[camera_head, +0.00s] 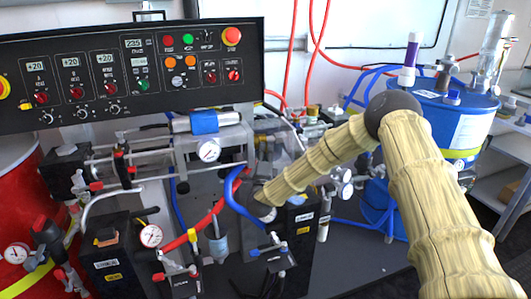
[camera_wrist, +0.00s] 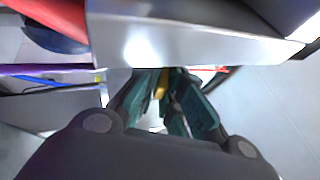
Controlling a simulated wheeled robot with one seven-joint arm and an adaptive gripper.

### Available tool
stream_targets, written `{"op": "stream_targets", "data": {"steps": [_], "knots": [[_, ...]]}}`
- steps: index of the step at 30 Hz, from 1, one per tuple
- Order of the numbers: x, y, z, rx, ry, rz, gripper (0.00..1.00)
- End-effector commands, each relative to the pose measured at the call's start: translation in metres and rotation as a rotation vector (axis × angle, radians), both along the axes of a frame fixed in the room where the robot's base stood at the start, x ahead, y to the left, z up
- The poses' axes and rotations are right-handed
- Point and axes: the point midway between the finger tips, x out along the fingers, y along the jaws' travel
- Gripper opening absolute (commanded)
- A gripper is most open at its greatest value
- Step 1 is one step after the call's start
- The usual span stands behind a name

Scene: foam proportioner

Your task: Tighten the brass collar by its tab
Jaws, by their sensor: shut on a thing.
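In the wrist view, my gripper (camera_wrist: 165,88) has its two dark teal fingers close together, tips reaching under the edge of a pale metal panel. A small yellow, brass-coloured piece (camera_wrist: 160,83) shows between the fingertips, and the gripper is shut on it. It looks like the collar's tab, but the collar's ring is hidden by the panel and the fingers. In the head view, my tan-sleeved arm reaches down left into the machine; its dark wrist covers the spot, and neither fingers nor collar can be made out there.
The black control panel (camera_head: 130,75) stands above the piping at left. A red hose (camera_head: 195,238), a blue hose (camera_head: 232,190) and pressure gauges (camera_head: 151,236) crowd the wrist. A blue drum (camera_head: 465,125) stands at right, a red drum (camera_head: 20,190) at left. The pale panel (camera_wrist: 185,45) sits close above the fingers.

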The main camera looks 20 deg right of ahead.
Motion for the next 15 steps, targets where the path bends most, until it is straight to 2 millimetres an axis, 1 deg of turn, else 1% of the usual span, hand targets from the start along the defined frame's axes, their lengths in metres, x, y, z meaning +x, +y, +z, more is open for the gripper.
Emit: {"op": "stream_targets", "data": {"steps": [5,6,8,9,15], "knots": [[-0.0003,0.0002,-0.0015,0.000,0.003,0.000,0.00],[-0.0003,0.0001,-0.0016,0.000,0.003,0.000,0.12],[-0.0003,0.0002,-0.0014,0.000,0.002,0.000,0.23],[-0.0003,0.0002,-0.0013,0.001,0.002,0.000,0.30],[-0.0001,0.0002,-0.0010,0.001,0.002,0.000,0.30]]}}
